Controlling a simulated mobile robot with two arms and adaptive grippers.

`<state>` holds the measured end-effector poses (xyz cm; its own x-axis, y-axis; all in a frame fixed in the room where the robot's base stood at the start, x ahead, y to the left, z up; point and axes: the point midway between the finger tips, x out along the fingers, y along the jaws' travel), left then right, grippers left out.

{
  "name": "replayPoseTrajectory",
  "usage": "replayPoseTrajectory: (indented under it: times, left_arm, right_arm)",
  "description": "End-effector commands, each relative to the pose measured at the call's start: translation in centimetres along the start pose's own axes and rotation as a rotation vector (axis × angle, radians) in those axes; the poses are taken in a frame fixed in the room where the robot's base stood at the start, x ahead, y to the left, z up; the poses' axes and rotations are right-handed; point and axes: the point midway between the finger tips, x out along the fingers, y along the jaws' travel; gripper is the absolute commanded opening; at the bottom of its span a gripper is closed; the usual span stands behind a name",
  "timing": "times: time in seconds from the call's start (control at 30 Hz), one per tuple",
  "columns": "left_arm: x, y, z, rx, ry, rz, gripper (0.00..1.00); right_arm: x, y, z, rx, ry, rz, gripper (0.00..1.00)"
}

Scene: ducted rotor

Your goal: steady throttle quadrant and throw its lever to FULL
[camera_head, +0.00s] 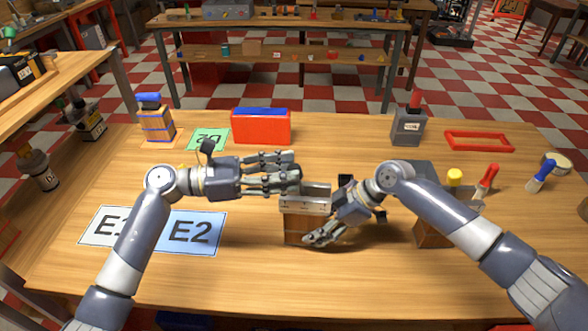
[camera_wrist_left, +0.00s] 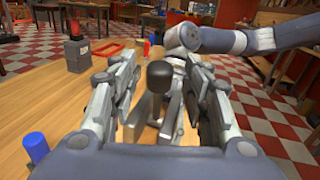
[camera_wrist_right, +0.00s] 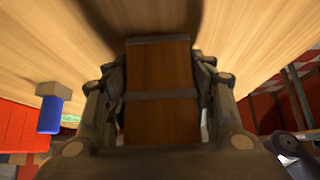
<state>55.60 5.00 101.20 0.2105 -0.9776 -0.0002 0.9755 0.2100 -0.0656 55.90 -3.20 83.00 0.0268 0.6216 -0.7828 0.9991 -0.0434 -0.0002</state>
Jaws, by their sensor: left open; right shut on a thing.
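The throttle quadrant (camera_head: 298,228) is a wooden block with a pale metal top, standing mid-table; the right wrist view shows its wooden face (camera_wrist_right: 160,115). Its lever has a black knob (camera_head: 346,184), also in the left wrist view (camera_wrist_left: 157,77). My right gripper (camera_head: 322,236) is shut on the wooden body, with one finger on each side in the right wrist view. My left gripper (camera_head: 298,172) is open above the quadrant, left of the knob. In the left wrist view the knob shows between its spread fingers, and I cannot tell whether they touch it.
Cards E1 (camera_head: 97,226) and E2 (camera_head: 192,233) lie at left. A red box (camera_head: 261,128), a blue-handled block (camera_head: 156,123) and a red-handled grey box (camera_head: 408,127) stand at the back. A red frame (camera_head: 480,141) lies back right. A wooden box (camera_head: 430,236) stands by my right arm.

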Motion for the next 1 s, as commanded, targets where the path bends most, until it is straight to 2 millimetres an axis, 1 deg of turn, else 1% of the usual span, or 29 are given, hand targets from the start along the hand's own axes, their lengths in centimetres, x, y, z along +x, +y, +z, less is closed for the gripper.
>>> replayPoseTrajectory:
  times: [0.03, 0.2, 0.53, 0.57, 0.6, 0.67, 0.7, 0.73, 1.0]
  left_arm:
    - [0.8, 0.0, 0.0, -0.002, -0.002, -0.001, 0.44]
    - [2.1, 0.0, 0.0, -0.001, -0.001, 0.001, 0.44]
    - [2.4, 0.0, -0.1, -0.001, 0.001, 0.001, 0.44]
    - [2.4, 0.0, -0.1, -0.001, 0.001, 0.001, 0.37]
    - [2.4, 0.0, -0.1, -0.001, 0.001, 0.001, 0.28]
    - [2.4, 0.0, -0.1, -0.001, 0.001, 0.001, 0.15]
    - [2.4, 0.0, -0.1, -0.001, 0.001, 0.001, 0.06]
    - [2.4, 0.0, -0.1, -0.001, 0.001, 0.001, 0.0]
    - [2.5, 0.0, 0.0, 0.004, 0.012, 0.001, 0.0]
  right_arm:
    - [0.0, 0.0, 0.1, 0.001, -0.001, 0.001, 0.12]
    - [0.0, 0.0, 0.1, 0.001, -0.001, 0.001, 0.12]
    - [0.0, 0.0, 0.1, 0.001, -0.001, 0.001, 0.12]
    - [0.0, 0.0, 0.1, 0.001, -0.001, 0.001, 0.12]
    - [0.0, 0.0, 0.1, 0.001, -0.001, 0.001, 0.12]
    - [0.0, 0.0, 0.1, 0.001, -0.001, 0.001, 0.12]
    - [0.0, 0.0, 0.1, 0.001, -0.001, 0.001, 0.12]
    - [0.0, 0.0, 0.1, 0.001, -0.001, 0.001, 0.12]
    - [0.0, 0.0, 0.1, 0.001, -0.001, 0.001, 0.12]
